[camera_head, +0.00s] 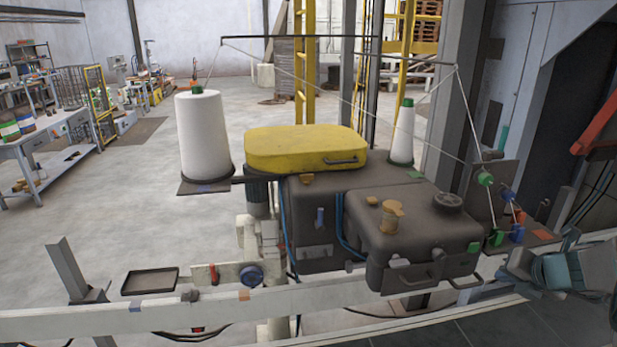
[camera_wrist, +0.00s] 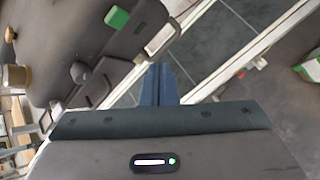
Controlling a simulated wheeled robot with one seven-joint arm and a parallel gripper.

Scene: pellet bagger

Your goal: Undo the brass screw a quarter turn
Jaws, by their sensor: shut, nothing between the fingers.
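A brass-coloured screw with a wide flat head (camera_head: 392,212) stands upright on top of the dark sewing-machine-like housing (camera_head: 425,225). A brass-coloured part, apparently the same screw, shows at the left edge of the wrist view (camera_wrist: 15,77). My gripper (camera_wrist: 158,70) is shut and empty. In the wrist view its fingers lie beside the dark housing, over the tiled floor, well to the right of the brass part. They appear apart from everything. A blue-grey part at the right edge of the head view may be my arm; the fingertips are not clear there.
A round dark knob (camera_head: 448,201) sits right of the screw. A yellow lid (camera_head: 305,148), a large white thread cone (camera_head: 203,135) and a small cone (camera_head: 402,135) stand behind. Green and blue thread guides (camera_head: 486,179) are at right. A pale rail (camera_head: 150,318) runs along the front.

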